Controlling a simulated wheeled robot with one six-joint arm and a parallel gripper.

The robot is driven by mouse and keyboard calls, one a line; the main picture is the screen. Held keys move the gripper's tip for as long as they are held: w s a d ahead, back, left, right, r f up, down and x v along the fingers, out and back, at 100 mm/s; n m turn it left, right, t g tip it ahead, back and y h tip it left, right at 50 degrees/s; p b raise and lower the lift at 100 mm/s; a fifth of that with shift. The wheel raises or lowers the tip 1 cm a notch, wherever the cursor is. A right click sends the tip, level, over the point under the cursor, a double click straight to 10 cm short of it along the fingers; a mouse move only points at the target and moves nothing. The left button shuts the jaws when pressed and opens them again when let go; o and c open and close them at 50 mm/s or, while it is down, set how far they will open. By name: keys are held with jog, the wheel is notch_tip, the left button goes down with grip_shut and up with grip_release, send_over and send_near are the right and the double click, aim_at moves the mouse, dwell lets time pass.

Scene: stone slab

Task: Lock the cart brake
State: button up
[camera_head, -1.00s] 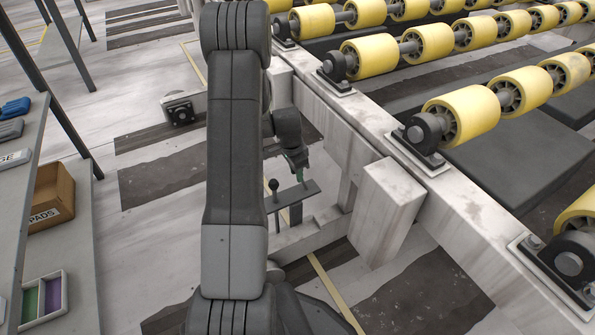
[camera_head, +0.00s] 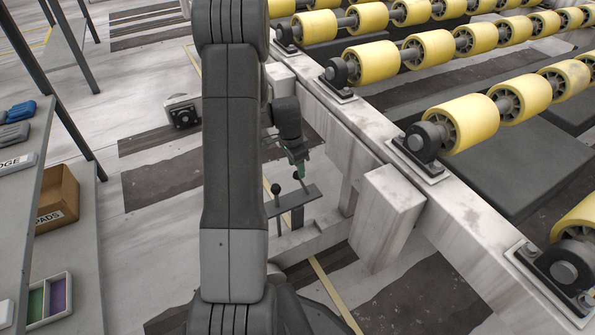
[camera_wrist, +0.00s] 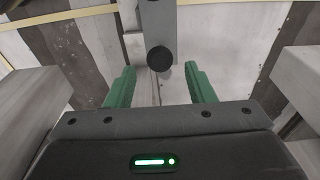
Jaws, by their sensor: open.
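The cart brake shows in the head view as a grey plate (camera_head: 291,202) on a post beside the white frame, low on its left side. A lever with a black ball knob (camera_head: 276,189) stands at the plate's left end. A second dark knob shows by my fingertips at the plate's right part. My gripper (camera_head: 300,168) has green fingers and is just above that part. In the wrist view my gripper (camera_wrist: 158,85) is open and empty. A round black knob (camera_wrist: 160,59) lies ahead of the gap between the fingers, near its middle, against a grey bar (camera_wrist: 158,20). I cannot tell whether they touch.
The white frame (camera_head: 385,215) with yellow rollers (camera_head: 470,122) runs along the right, close to my gripper. A grey shelf (camera_head: 85,250) at the left holds a cardboard box (camera_head: 58,196) and a divided tray (camera_head: 50,298). The striped floor between is mostly clear.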

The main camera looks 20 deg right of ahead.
notch_tip(320, 180, up, 8)
jog(key=p, duration=0.2)
send_over(302, 183)
jog(key=a, duration=0.3)
jog(key=shift+w, duration=0.2)
jog(key=f+b, duration=0.1)
jog(key=f, duration=0.3)
jog(key=d+f+b, duration=0.1)
jog(key=f+b, duration=0.1)
jog(key=f, duration=0.3)
jog(key=f+b, duration=0.1)
jog(key=f, duration=0.4)
jog(key=shift+d+b, duration=0.3)
jog(key=shift+d, duration=0.1)
jog(key=shift+r, duration=0.15)
